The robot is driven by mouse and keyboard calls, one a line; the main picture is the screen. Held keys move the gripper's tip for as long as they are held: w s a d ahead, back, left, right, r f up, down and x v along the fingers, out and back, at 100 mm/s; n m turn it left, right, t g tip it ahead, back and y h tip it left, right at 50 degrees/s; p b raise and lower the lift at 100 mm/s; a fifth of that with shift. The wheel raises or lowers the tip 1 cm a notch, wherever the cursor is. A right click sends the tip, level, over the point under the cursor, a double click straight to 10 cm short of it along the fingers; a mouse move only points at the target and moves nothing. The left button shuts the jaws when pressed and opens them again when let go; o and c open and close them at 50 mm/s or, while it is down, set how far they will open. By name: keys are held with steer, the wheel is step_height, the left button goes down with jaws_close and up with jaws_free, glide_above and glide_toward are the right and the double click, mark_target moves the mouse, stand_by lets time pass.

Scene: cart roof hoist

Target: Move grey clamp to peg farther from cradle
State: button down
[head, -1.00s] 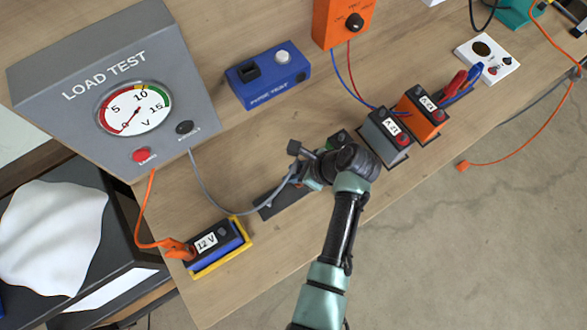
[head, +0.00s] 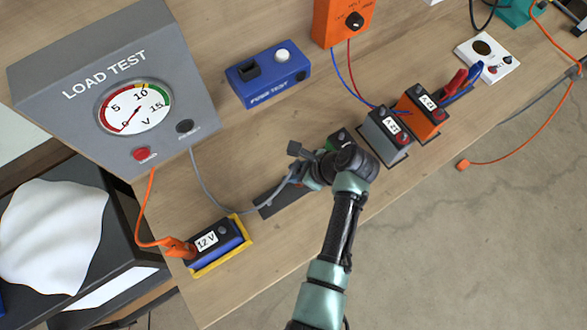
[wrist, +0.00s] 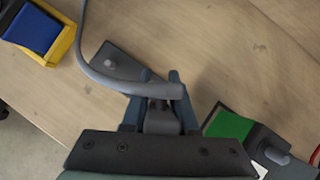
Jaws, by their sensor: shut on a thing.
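My gripper (wrist: 160,88) is shut on the grey clamp (wrist: 160,118), which sits between the two blue-grey fingers in the wrist view. A grey cable (wrist: 95,72) runs from the clamp past the fingertips; in the head view it leads to the LOAD TEST box (head: 115,90). The dark peg plate (wrist: 128,65) lies below, with one bare peg (wrist: 109,63) showing on the side toward the yellow cradle (wrist: 66,42). The farther peg is not visible; my gripper covers that end. I cannot tell whether the clamp touches the plate. In the head view my gripper (head: 308,172) mostly hides the clamp.
The blue 12 V battery (head: 206,240) sits in the cradle with an orange clamp (head: 178,249) on it. A green battery (wrist: 230,126) is close to the right of my gripper. Grey (head: 383,140) and orange (head: 424,112) batteries stand farther right. Bare wood lies above the plate.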

steer(key=shift+f+b, duration=0.65)
steer(key=shift+f, duration=0.55)
steer(key=c, duration=0.6)
jaws_free()
steer(key=v, duration=1.3)
steer(key=shift+b, duration=0.35)
